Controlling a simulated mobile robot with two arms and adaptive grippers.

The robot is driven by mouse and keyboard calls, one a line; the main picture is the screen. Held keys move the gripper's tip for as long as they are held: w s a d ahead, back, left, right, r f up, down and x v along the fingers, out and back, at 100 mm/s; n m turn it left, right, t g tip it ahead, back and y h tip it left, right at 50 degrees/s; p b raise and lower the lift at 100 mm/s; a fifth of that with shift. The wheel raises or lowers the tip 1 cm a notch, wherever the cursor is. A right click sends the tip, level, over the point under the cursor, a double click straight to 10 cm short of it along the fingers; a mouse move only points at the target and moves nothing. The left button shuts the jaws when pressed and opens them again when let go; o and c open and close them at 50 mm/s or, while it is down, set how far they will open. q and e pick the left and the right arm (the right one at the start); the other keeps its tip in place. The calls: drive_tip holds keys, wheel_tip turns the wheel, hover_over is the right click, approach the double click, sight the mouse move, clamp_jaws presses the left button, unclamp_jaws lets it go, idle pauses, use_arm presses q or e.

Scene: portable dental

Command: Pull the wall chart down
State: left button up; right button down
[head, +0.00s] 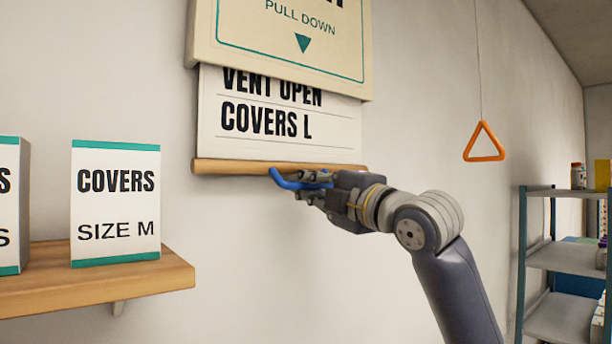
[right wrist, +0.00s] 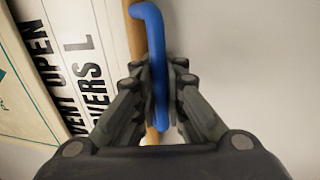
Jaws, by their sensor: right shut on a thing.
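The wall chart (head: 280,125) hangs partly out below a cream case (head: 280,40) marked "PULL DOWN". The strip in view reads "VENT OPEN" and "COVERS L". A wooden bar (head: 235,167) runs along its lower edge, with a blue handle (head: 290,182) on it. My right gripper (head: 318,181) is shut on the blue handle. In the right wrist view the blue handle (right wrist: 151,30) runs between the fingers, beside the wooden bar (right wrist: 134,40) and the printed chart (right wrist: 80,55). My left gripper is not in view.
A wooden shelf (head: 150,277) at the left holds a "COVERS SIZE M" box (head: 116,205) and part of another box. An orange triangle pull (head: 484,144) hangs on a cord at the right. A metal rack (head: 565,258) stands at the far right. The wall below the bar is bare.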

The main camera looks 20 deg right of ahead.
wheel_tip(320, 180, down, 22)
drive_tip(key=b, duration=1)
drive_tip(key=shift+f+b, duration=0.25)
drive_tip(key=shift+b, duration=0.05)
drive_tip(key=c, duration=1.7)
unclamp_jaws()
drive_tip(key=shift+s+d+r, duration=0.1)
drive_tip(key=shift+s, duration=0.1)
drive_tip(key=shift+o, duration=0.2)
drive_tip(key=v, duration=1.2)
